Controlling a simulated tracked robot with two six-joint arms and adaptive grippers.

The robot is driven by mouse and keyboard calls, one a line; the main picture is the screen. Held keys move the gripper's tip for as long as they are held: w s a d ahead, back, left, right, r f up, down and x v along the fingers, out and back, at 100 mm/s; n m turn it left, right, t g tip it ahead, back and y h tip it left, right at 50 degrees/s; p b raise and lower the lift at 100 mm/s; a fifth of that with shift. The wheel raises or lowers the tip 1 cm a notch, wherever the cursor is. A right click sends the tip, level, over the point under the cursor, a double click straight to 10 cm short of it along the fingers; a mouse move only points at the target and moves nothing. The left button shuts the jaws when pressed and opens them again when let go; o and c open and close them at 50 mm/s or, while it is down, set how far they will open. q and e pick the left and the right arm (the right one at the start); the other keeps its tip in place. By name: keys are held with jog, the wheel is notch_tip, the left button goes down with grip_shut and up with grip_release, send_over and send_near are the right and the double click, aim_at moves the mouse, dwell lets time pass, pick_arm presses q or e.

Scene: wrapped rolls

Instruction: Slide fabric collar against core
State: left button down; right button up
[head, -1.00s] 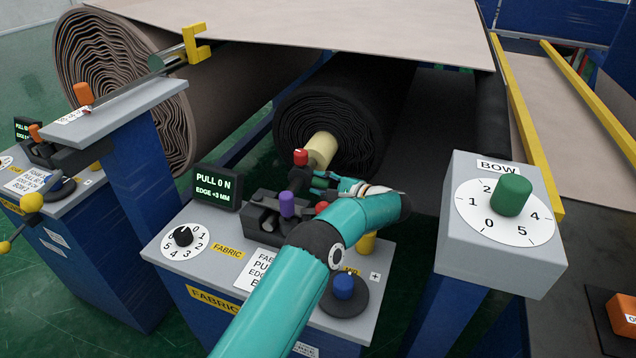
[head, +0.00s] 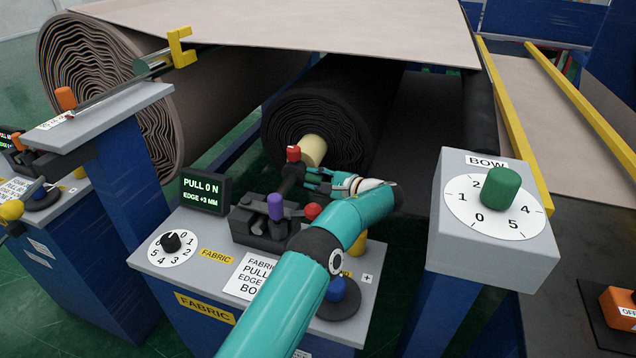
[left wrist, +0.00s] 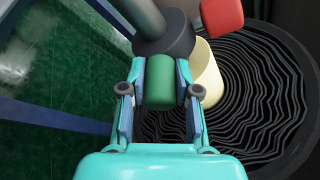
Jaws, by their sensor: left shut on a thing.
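The black fabric roll (head: 335,115) lies with its cream core (head: 313,151) sticking out of its end. A dark collar (left wrist: 165,45) on a grey shaft (left wrist: 142,12) sits beside the core (left wrist: 207,75) in the left wrist view; I cannot tell if they touch. A red knob (head: 293,153) stands by the collar and also shows in the wrist view (left wrist: 222,14). A green grip (left wrist: 161,95) lies between the fingers of my left gripper (head: 313,181), which is shut on it. The fingers show beside it in the wrist view. My right gripper is out of view.
The fabric console (head: 195,262) carries a purple knob (head: 275,207), a red ball knob (head: 312,211), a dial (head: 171,243) and a display (head: 207,192) reading PULL 0 N, EDGE +3 MM. The bow box (head: 497,255) stands close on the right.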

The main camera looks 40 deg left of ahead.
pick_arm(q)
jog(key=shift+s+f, duration=0.15)
jog(key=c, duration=0.8)
grip_release()
jog(key=shift+a, duration=0.1)
jog(key=shift+c, duration=0.2)
jog(key=shift+d, duration=0.2)
jog(key=v, duration=0.7)
jog(key=shift+d, duration=0.15)
